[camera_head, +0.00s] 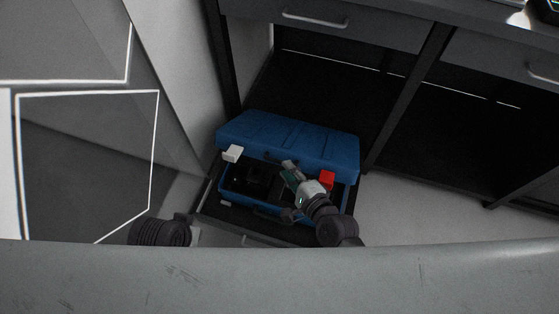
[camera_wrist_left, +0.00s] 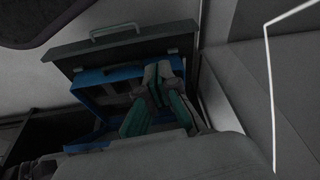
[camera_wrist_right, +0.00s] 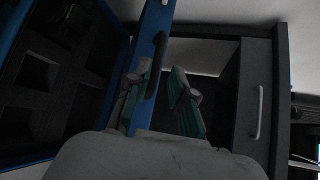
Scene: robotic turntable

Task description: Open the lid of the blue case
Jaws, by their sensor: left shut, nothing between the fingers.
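The blue case (camera_head: 290,140) sits low under the counter with its lid raised partway, showing the dark compartments (camera_head: 250,180) inside. A white latch (camera_head: 232,153) and a red latch (camera_head: 327,179) are at its front. My right gripper (camera_head: 288,170) is at the opening, near the lid's front edge. In the right wrist view its fingers (camera_wrist_right: 164,100) are apart, and the blue lid edge (camera_wrist_right: 152,40) with its black handle (camera_wrist_right: 156,65) is at the left finger. My left gripper (camera_wrist_left: 156,88) is shut and empty, with the blue case (camera_wrist_left: 95,78) beyond it; its fingers are not clear in the head view.
Dark drawers with a metal handle (camera_head: 315,19) overhang the case from behind. A dark upright (camera_head: 408,95) stands to the right. Light floor (camera_head: 420,210) is free at right.

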